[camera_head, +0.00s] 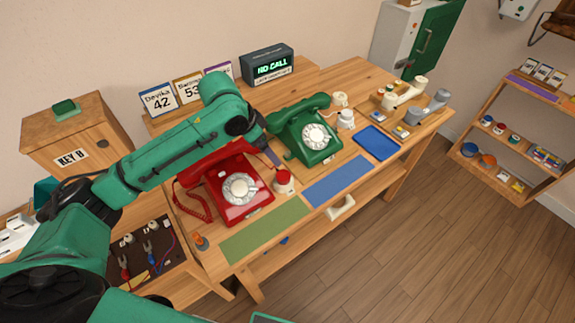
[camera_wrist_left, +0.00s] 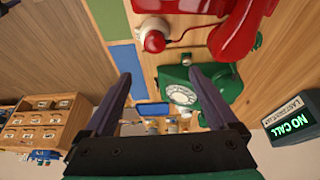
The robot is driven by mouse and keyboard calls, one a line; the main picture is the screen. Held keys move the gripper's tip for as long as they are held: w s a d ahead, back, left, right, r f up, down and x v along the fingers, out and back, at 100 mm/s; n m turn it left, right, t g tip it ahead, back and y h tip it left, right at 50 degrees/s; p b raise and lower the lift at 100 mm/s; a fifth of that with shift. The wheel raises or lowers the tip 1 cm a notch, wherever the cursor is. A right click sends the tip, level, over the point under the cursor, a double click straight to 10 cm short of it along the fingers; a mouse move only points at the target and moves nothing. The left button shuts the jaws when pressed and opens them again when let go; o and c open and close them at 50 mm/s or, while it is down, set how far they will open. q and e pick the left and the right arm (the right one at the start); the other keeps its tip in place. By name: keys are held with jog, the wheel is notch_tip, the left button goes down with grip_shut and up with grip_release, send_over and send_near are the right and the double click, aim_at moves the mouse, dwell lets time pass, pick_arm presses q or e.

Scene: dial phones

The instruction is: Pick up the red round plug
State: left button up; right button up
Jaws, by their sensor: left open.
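The red round plug (camera_head: 284,177) is a red dome on a white round base, standing on the table just right of the red phone (camera_head: 237,187). In the left wrist view the red round plug (camera_wrist_left: 154,41) is near the top centre, with a cord running towards the red phone (camera_wrist_left: 240,30). I cannot tell how it joins its base. My left gripper (camera_head: 270,155) is above the table between the red and green phones. In its wrist view the left gripper (camera_wrist_left: 159,74) is open and empty, its fingers apart from the plug. My right gripper is out of view.
The green phone (camera_head: 305,132) stands behind and to the right of the plug. A blue mat (camera_head: 337,181) and a green mat (camera_head: 264,229) lie along the front edge. A dark "NO CALL" display (camera_head: 268,66) stands at the back. An orange piece (camera_head: 201,241) is at the front left.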

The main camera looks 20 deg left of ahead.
pick_arm(q)
jog(key=p, duration=0.1)
send_near(283, 175)
jog(key=f, duration=0.2)
jog(key=x, duration=0.2)
jog(key=p+x, duration=0.1)
jog(key=x, duration=0.3)
jog(key=shift+w+d+r, duration=0.2)
jog(key=shift+w, duration=0.05)
jog(key=shift+w+d+f, duration=0.1)
jog(key=shift+d+f, duration=0.05)
jog(key=shift+f, duration=0.3)
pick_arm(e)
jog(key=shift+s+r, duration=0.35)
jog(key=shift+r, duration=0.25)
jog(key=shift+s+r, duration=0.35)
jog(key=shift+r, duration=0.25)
pick_arm(q)
jog(key=c, duration=1.3)
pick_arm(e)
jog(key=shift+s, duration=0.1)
